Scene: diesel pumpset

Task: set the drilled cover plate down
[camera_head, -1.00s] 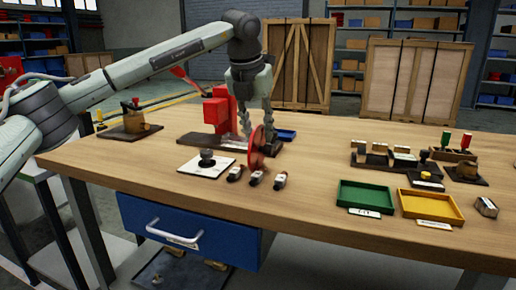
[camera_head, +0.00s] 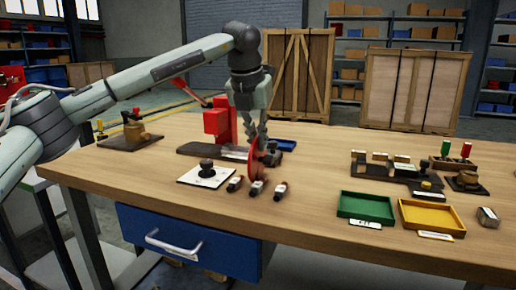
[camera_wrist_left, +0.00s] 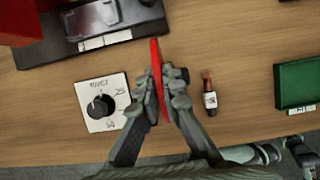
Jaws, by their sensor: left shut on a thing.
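The drilled cover plate (camera_head: 261,161) is a red disc held on edge, roughly upright, over the table's middle left. My left gripper (camera_head: 257,136) reaches down from above and is shut on it. In the left wrist view the plate (camera_wrist_left: 156,72) shows nearly edge-on between the fingertips of my left gripper (camera_wrist_left: 165,92). Its drilled holes cannot be made out. Its lower edge is close to the tabletop, and I cannot tell whether it touches.
A white card with a black knob (camera_head: 207,171) lies left of the plate. A red press (camera_head: 220,121) stands behind. Green (camera_head: 344,219) and yellow (camera_head: 405,226) trays are to the right; bare wood lies between.

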